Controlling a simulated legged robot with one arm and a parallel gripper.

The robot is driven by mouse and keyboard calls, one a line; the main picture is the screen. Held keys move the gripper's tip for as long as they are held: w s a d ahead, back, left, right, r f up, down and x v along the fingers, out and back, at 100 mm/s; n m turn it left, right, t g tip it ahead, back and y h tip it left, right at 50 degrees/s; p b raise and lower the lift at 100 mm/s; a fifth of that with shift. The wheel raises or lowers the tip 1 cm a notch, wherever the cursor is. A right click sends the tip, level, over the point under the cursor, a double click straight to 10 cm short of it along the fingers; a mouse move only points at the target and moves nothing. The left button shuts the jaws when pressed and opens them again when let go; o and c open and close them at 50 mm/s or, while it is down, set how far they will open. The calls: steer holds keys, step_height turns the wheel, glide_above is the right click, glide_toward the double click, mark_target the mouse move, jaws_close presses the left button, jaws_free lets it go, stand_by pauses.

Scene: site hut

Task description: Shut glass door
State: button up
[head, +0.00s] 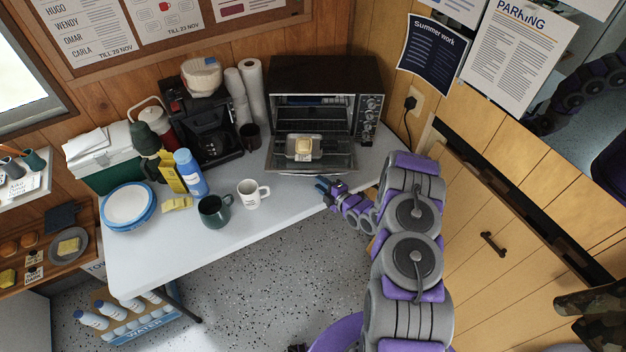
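The toaster oven (315,90) stands at the back of the white table. Its glass door (285,155) is folded down and open, so the dark inside and a rack show. A small tray (304,153) with a pale slice of food (304,146) on it is at the oven's mouth, over the door; whether it rests on the door or the rack I cannot tell. My gripper (324,186) is at the table's front edge, below and right of the door, and looks apart from it. Its fingers are too small to tell open from shut. It shows nothing held.
A white mug (252,193) and a dark green mug (214,211) stand left of my gripper. A coffee maker (205,125) and paper rolls (252,88) stand left of the oven. Blue-rimmed plates (129,207) sit further left. The table's front right is clear.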

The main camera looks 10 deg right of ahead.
steer(key=shift+b+x, duration=0.35)
steer(key=shift+x, duration=2.2)
steer(key=shift+c, duration=0.4)
steer(key=shift+s, duration=0.1)
jaws_close()
